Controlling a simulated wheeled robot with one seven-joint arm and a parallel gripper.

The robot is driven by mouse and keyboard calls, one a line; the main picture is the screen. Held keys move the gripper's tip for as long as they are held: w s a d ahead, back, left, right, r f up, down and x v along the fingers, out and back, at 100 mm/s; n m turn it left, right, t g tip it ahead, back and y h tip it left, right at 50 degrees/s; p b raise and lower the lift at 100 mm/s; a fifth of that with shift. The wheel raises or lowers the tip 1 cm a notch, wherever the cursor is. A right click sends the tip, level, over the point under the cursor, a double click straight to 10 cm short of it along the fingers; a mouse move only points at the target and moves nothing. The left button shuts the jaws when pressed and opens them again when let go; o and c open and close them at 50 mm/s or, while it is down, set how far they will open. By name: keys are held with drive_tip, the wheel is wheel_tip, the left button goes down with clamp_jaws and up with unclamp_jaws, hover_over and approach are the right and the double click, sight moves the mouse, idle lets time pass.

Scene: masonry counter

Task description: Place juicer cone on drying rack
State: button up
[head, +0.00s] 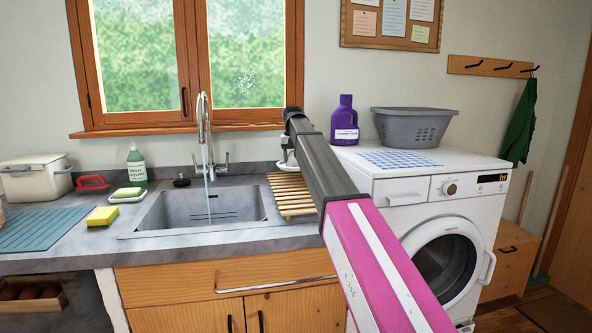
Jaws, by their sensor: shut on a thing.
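The drying rack (288,204) is a wooden slatted rack on the counter, just right of the sink; my arm covers its right side. My gripper (289,151) is at the far end of my arm, over the back of the rack. It is small and mostly hidden by my own arm, so its fingers do not show clearly. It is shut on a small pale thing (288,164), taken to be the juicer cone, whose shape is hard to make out. I cannot tell whether this thing touches the rack.
The sink (205,208) with its running tap (205,130) lies left of the rack. The washing machine (440,220) stands to the right, bearing a purple bottle (345,120) and a grey basket (413,127). The window sill (150,132) is behind. The rack's front slats look bare.

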drive_tip(key=shift+w+d+f, duration=0.3)
drive_tip(key=shift+d+f, duration=0.1)
drive_tip(key=shift+d, duration=0.2)
drive_tip(key=shift+f, duration=2.05)
drive_tip(key=o, duration=1)
wheel_tip(320, 180, up, 12)
drive_tip(key=shift+r, duration=0.1)
